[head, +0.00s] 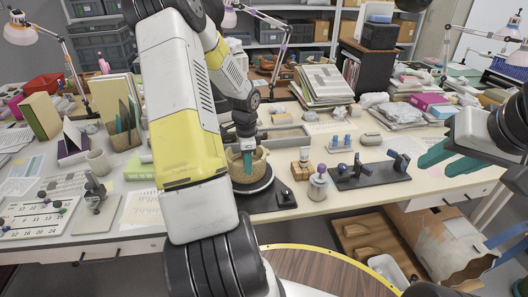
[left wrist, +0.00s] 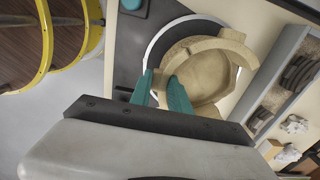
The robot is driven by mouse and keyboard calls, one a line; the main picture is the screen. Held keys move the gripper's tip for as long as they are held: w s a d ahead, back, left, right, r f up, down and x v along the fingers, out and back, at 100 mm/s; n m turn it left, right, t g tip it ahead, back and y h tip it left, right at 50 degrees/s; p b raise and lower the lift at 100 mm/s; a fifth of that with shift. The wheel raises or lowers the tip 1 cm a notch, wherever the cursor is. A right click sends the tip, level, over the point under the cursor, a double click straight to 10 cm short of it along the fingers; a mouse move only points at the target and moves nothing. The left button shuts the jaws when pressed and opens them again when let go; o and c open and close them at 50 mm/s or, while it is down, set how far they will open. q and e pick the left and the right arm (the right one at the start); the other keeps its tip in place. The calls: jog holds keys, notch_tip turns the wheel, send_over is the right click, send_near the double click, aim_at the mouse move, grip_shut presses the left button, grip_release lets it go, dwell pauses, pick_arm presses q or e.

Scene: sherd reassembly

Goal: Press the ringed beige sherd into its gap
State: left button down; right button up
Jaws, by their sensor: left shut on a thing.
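A beige pot (head: 262,168) stands on a dark round turntable (head: 240,190) in the middle of the bench. In the left wrist view the pot (left wrist: 205,80) shows from above, with a curved beige sherd (left wrist: 163,84) at its rim between the teal fingers. My left gripper (head: 247,160) is shut on this sherd, at the pot's near side. The left wrist view shows its fingers (left wrist: 163,92) straddling the sherd. I cannot tell whether the sherd is seated in the gap. My right gripper (head: 455,157) is open and empty over the bench's right end.
A black stand with blue clamps (head: 370,172) and a grey bottle with a purple top (head: 318,185) stand right of the turntable. Stacked papers (head: 322,84) stand behind.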

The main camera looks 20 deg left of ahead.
pick_arm(q)
jog(key=shift+f, duration=0.1)
jog(key=c, duration=1.1)
grip_release()
jog(key=shift+c, duration=0.2)
notch_tip(320, 180, up, 7)
jog(key=shift+r, duration=0.45)
